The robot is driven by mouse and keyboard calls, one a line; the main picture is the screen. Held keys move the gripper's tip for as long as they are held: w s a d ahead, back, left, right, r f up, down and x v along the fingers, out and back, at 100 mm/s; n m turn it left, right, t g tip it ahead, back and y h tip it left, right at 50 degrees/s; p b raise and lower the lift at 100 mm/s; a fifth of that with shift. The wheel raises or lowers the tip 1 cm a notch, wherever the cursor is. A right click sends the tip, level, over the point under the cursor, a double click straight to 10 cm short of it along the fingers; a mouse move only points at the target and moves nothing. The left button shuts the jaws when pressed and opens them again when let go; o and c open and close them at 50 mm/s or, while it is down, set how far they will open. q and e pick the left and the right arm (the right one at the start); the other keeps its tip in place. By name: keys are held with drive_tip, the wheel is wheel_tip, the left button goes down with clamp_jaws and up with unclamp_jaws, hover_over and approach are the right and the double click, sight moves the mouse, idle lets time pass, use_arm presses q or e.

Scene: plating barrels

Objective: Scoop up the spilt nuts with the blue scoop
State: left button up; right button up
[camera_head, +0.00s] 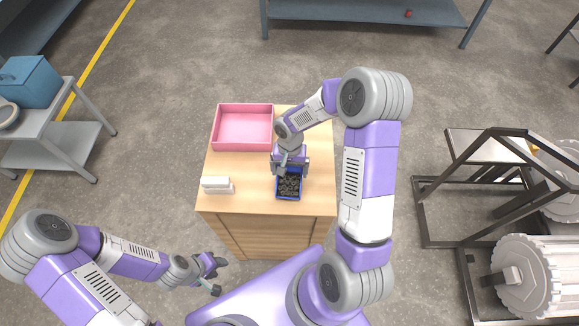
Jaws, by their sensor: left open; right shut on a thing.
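The blue scoop (278,196) is on or just above the wooden cabinet top, near its front edge. Several dark nuts (289,185) lie inside it. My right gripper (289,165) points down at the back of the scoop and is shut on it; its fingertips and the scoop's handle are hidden. I cannot tell whether the scoop touches the top. My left gripper (217,275) is open and empty, low in front of the cabinet's left side. No loose nuts show on the visible wood.
A pink tray (244,148), empty, stands at the back left of the wooden cabinet (250,173). A white block-like item (216,185) lies at its left edge. A grey side table (60,130) with a blue box (30,82) stands left. Metal frames with barrels (523,275) stand right.

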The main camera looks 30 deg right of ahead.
drive_tip(key=shift+w+r+p, duration=0.2)
drive_tip(key=shift+r+p, duration=0.1)
drive_tip(key=shift+p, duration=0.15)
drive_tip(key=shift+w+d+r+p, duration=0.25)
drive_tip(key=shift+r+p, duration=0.15)
drive_tip(key=shift+r, duration=0.2)
drive_tip(key=shift+w+d+r+p, duration=0.2)
drive_tip(key=shift+r+p, duration=0.15)
drive_tip(key=shift+r, duration=0.25)
drive_tip(key=shift+w+d+r+p, duration=0.15)
drive_tip(key=shift+w+r+p, duration=0.1)
drive_tip(key=shift+r+p, duration=0.25)
drive_tip(key=shift+r, duration=0.15)
